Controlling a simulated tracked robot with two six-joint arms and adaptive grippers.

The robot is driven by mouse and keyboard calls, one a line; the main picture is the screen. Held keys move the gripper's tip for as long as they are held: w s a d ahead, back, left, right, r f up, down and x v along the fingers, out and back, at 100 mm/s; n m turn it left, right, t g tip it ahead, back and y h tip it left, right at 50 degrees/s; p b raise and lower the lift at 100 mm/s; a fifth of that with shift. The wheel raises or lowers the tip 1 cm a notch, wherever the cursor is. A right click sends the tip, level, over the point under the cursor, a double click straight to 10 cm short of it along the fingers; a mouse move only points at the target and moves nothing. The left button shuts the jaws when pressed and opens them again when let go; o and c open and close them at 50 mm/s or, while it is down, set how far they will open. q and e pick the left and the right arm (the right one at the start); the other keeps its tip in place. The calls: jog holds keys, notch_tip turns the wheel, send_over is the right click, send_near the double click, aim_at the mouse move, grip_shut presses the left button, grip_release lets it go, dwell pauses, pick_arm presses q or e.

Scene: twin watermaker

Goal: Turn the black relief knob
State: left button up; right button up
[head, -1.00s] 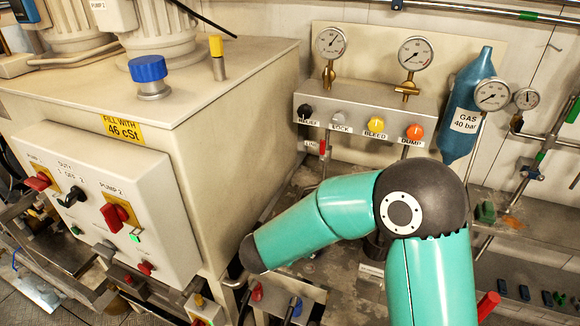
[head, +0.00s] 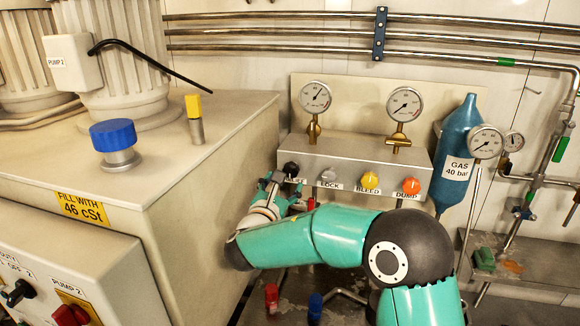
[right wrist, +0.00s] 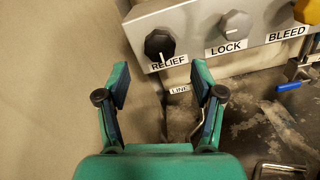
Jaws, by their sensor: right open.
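The black relief knob (head: 291,169) is at the left end of the grey valve block (head: 350,150), above its RELIEF label. In the right wrist view the knob (right wrist: 159,44) is ahead of the fingers and slightly above their tips, with a white pointer line at its lower part. My right gripper (head: 279,187) is just below the knob in the head view. In the right wrist view it (right wrist: 158,85) is open and empty, its fingertips apart from the knob. My left gripper is not in view.
The grey LOCK knob (head: 328,176), yellow BLEED knob (head: 369,172) and orange DUMP knob (head: 411,186) sit to the right on the same block. The beige tank (head: 200,190) wall stands close left of my right gripper. Gauges (head: 315,97) rise above the block.

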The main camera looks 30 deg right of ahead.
aim_at(289, 175)
jog(key=p+x, duration=0.2)
jog(key=x, duration=0.5)
jog(key=shift+w+d, duration=0.15)
jog(key=shift+c, duration=0.3)
jog(key=c, duration=1.1)
jog(key=shift+f+b, duration=0.2)
jog(key=shift+b, duration=0.5)
jog(key=m+b, duration=0.2)
jog(key=b, duration=0.3)
jog(key=m+b, duration=0.3)
jog(key=b, duration=0.2)
jog(key=shift+f, duration=0.35)
jog(key=m+b, duration=0.8)
jog(key=b, duration=0.3)
jog(key=shift+r, duration=0.1)
jog(key=shift+m+b, duration=1.6)
jog(key=shift+m, duration=0.8)
